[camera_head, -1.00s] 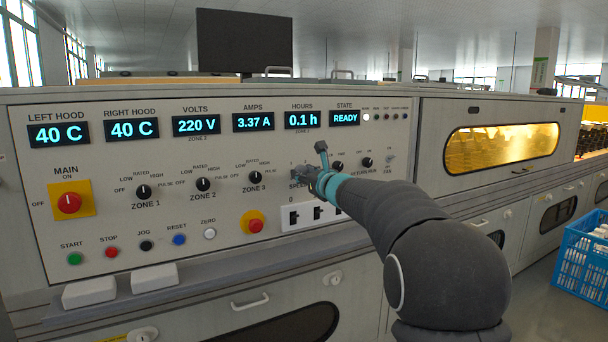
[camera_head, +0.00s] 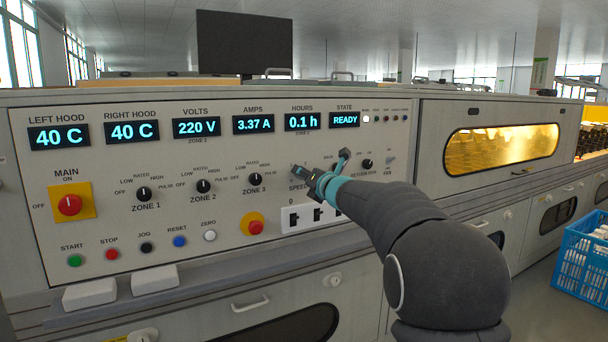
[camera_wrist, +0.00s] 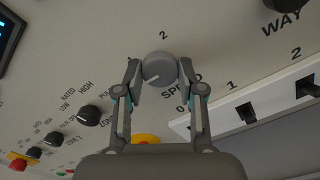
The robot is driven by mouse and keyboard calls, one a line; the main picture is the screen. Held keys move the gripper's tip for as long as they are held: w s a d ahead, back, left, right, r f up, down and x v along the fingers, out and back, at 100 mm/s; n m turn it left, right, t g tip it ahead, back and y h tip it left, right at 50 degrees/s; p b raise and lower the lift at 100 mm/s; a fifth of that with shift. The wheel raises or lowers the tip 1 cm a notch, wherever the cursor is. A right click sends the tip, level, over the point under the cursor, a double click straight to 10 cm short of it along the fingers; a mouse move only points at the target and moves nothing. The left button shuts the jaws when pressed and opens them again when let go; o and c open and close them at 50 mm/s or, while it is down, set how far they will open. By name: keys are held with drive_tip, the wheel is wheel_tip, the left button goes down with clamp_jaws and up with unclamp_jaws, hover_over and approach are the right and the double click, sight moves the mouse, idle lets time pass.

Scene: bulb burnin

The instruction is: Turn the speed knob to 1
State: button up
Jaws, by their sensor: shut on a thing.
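The speed knob (camera_wrist: 159,68) is a round grey knob with a pale pointer line, on the sloped grey panel above the printed word SPEED. In the wrist view, my gripper (camera_wrist: 159,72) has one finger on each side of the knob and is shut on it. The dial number 2 is printed near the knob; a number 1 for this knob is not clearly visible.
The zone 3 knob (camera_head: 256,180) and a red button on yellow (camera_head: 255,227) are left of my gripper. A white strip with black switches (camera_head: 317,214) lies just below. The return way knob (camera_head: 367,164) is close on the right. The state display (camera_head: 345,119) reads READY.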

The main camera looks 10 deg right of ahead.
drive_tip(key=m+p, duration=0.1)
drive_tip(key=m, duration=0.6)
drive_tip(key=shift+m, duration=0.4)
idle(0.4)
drive_tip(key=o, duration=1.1)
drive_tip(key=shift+o, duration=0.2)
drive_tip(key=v, duration=1.2)
drive_tip(key=shift+m, duration=0.3)
